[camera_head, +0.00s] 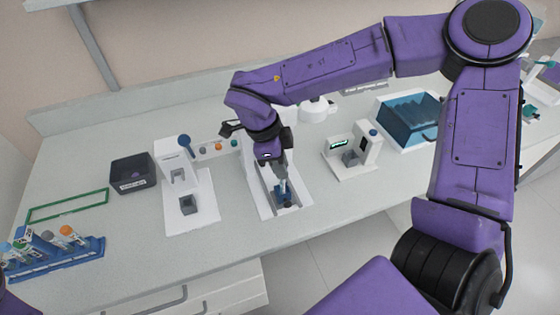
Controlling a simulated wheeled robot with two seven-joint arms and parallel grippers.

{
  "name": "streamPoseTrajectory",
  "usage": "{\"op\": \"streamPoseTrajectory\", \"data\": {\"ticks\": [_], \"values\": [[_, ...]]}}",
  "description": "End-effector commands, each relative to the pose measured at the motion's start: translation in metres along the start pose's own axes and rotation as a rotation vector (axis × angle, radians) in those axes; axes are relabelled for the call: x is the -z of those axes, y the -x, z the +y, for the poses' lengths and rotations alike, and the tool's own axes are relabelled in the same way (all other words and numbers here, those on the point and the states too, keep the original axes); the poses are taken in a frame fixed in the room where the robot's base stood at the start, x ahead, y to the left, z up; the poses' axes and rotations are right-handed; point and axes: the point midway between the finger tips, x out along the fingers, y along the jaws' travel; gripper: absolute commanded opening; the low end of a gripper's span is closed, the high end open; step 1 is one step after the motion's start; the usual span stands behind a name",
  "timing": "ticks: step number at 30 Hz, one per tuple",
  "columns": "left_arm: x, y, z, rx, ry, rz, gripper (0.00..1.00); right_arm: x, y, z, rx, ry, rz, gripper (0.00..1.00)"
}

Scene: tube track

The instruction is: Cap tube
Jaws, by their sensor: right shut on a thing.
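My right gripper (283,185) points down over a white station (304,199) in the middle of the bench. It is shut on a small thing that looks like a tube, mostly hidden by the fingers. Loose caps lie in a row behind: an orange cap (218,146) and a green cap (234,142). A blue rack (72,258) at the left holds several tubes with coloured caps. My left gripper is out of view.
A white press-like device with a blue knob (184,142) stands left of the station. A black bin (131,172) and a green frame (68,206) are farther left. A small device with a display (339,143) and a blue box (408,119) stand right.

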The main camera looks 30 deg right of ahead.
Motion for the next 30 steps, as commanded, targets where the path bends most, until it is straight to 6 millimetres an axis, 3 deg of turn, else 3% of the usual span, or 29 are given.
{"op": "streamPoseTrajectory", "data": {"ticks": [30], "values": [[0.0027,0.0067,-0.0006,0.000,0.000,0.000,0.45,-0.0003,-0.0009,-0.0003,0.001,0.000,0.000,0.05]]}}
